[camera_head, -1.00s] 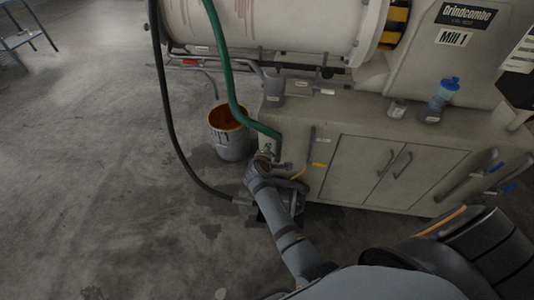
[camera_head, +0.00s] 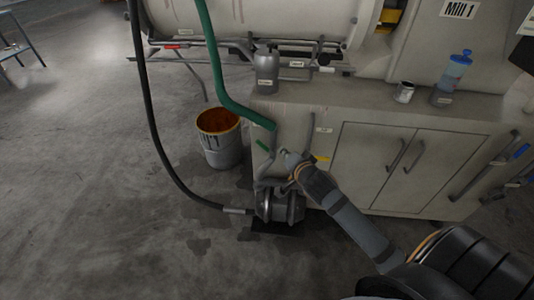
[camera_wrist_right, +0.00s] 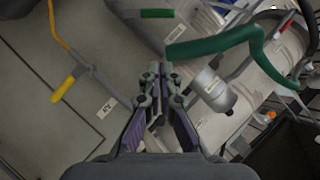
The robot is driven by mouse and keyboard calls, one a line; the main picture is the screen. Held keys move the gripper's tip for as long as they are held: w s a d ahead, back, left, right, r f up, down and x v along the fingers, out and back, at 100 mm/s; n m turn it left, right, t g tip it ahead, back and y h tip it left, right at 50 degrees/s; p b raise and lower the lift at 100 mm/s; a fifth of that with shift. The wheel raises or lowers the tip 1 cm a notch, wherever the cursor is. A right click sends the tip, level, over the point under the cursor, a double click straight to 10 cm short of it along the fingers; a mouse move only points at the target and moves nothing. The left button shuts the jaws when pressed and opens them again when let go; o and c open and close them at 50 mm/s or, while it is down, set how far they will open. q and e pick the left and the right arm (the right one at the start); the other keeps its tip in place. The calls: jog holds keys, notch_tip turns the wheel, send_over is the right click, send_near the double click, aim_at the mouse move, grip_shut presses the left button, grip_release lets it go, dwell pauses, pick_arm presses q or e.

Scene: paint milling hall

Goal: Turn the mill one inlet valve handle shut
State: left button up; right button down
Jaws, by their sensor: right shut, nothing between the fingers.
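A short green lever handle (camera_head: 263,145) sits on the pipe below the green hose's lower end, at the left end of the Mill 1 cabinet; a green bar shows in the right wrist view (camera_wrist_right: 157,13). A yellow handle (camera_head: 320,158) is on another thin pipe to the right; it also shows in the wrist view (camera_wrist_right: 63,88). The labels are too small to read, so I cannot tell which handle is the inlet's. My right gripper (camera_head: 288,157) is between the two handles, apart from both. Its fingers (camera_wrist_right: 157,85) are shut and empty. My left gripper is not in view.
The green hose (camera_head: 218,80) and black hose (camera_head: 153,130) hang at the left. A paint bucket (camera_head: 220,138) and a pump (camera_head: 280,205) stand on the floor. A grey bottle (camera_head: 265,70), a can (camera_head: 404,92) and a blue-capped bottle (camera_head: 455,72) stand on the cabinet.

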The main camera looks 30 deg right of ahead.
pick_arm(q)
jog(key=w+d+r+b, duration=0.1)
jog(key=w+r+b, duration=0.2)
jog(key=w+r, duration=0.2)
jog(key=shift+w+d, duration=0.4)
pick_arm(e)
jog(key=a+f+x, duration=0.1)
jog(key=x, duration=1.2)
jog(key=shift+s+a, duration=0.2)
jog(key=shift+a, duration=0.45)
jog(key=shift+f, duration=0.1)
